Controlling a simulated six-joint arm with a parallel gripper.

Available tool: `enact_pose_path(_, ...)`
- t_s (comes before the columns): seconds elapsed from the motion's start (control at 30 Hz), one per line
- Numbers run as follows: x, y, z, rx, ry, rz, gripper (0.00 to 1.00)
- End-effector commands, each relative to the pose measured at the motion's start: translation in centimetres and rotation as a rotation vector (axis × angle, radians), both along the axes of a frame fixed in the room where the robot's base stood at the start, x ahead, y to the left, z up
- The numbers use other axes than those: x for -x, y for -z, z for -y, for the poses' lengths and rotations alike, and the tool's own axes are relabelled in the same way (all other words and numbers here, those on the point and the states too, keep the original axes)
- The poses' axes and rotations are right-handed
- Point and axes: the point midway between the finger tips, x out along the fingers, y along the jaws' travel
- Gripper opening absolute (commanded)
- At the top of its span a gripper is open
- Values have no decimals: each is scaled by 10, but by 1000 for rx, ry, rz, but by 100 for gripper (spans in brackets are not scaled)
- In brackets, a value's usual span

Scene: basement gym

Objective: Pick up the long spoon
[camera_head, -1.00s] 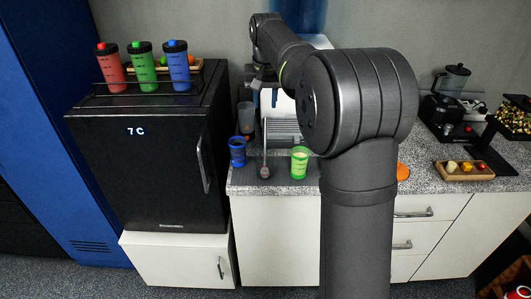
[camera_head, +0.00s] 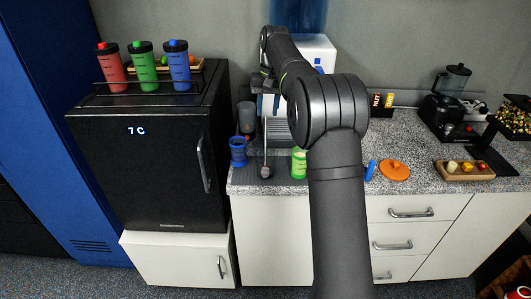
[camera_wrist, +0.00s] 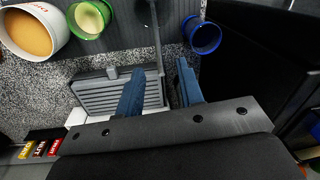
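The long spoon (camera_head: 265,171) stands about upright at the counter's front, its dark head low and its thin handle rising. In the wrist view its thin grey handle (camera_wrist: 157,40) runs down from the top edge to the space between my fingertips. My gripper (camera_head: 268,90) is above the spoon, in front of the white machine. In the wrist view my gripper (camera_wrist: 160,75) has its two blue fingers apart, with the handle between them and a gap visible on each side.
A blue cup (camera_head: 238,152) and a green cup (camera_head: 299,165) flank the spoon. A white cup (camera_wrist: 55,14) shows in the wrist view. The white machine (camera_head: 318,52) and the black fridge (camera_head: 150,180) bound the space. An orange lid (camera_head: 394,170) lies right.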

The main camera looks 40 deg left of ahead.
Motion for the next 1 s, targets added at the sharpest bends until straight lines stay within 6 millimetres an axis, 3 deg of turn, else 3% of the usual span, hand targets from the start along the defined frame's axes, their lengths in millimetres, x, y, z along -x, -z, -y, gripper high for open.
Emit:
enact_pose_path(0.13,3,28,-1,2,0,-1,34)
enact_pose_path(0.37,4,46,-2,-1,0,1,34)
enact_pose_path(0.7,6,91,-1,1,0,-1,34)
enact_pose_path(1.0,6,96,-2,-2,0,1,34)
